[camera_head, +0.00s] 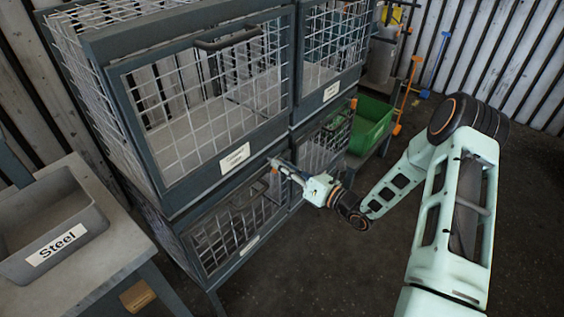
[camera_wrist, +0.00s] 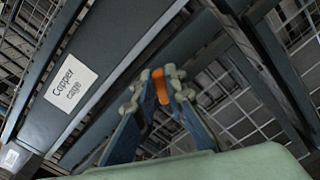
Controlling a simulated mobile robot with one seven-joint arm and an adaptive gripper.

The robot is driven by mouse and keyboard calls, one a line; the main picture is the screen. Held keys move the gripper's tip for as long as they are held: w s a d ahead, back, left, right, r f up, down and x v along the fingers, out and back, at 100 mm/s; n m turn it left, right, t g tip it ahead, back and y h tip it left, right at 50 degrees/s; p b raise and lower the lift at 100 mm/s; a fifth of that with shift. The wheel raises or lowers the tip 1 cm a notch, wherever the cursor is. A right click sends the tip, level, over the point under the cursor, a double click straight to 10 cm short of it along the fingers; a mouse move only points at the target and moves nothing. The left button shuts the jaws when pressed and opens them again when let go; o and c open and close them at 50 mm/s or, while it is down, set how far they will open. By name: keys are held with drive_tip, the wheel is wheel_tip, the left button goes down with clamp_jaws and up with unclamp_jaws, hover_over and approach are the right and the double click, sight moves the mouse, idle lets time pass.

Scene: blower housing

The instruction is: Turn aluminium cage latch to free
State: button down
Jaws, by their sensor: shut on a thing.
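My gripper (camera_head: 277,164) is at the front of the stacked cages, by the top right of the lower left cage (camera_head: 236,228). In the wrist view its fingertips (camera_wrist: 161,74) are closed on a small orange latch piece (camera_wrist: 162,87). The fingers hide most of this piece, so its turn angle is hard to tell. The lower left cage has a mesh front and a white label (camera_head: 250,245) too small to read. I cannot confirm from the label that it is the aluminium cage.
The cage above has a label (camera_head: 235,158), which reads "Copper cage" in the wrist view (camera_wrist: 71,83). A grey "Steel" bin (camera_head: 85,221) stands on a table at left. A green bin (camera_head: 370,122) is behind at right. Open floor lies in front of the cages.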

drive_tip(key=m+p, duration=0.2)
drive_tip(key=m, duration=0.3)
drive_tip(key=m+p, duration=0.3)
drive_tip(key=m, duration=0.3)
drive_tip(key=shift+f+m, duration=0.2)
drive_tip(key=shift+m, duration=0.1)
idle(0.4)
drive_tip(key=c, duration=2)
unclamp_jaws()
drive_tip(key=shift+o, duration=0.2)
drive_tip(key=shift+d, duration=0.1)
drive_tip(key=v, duration=1.2)
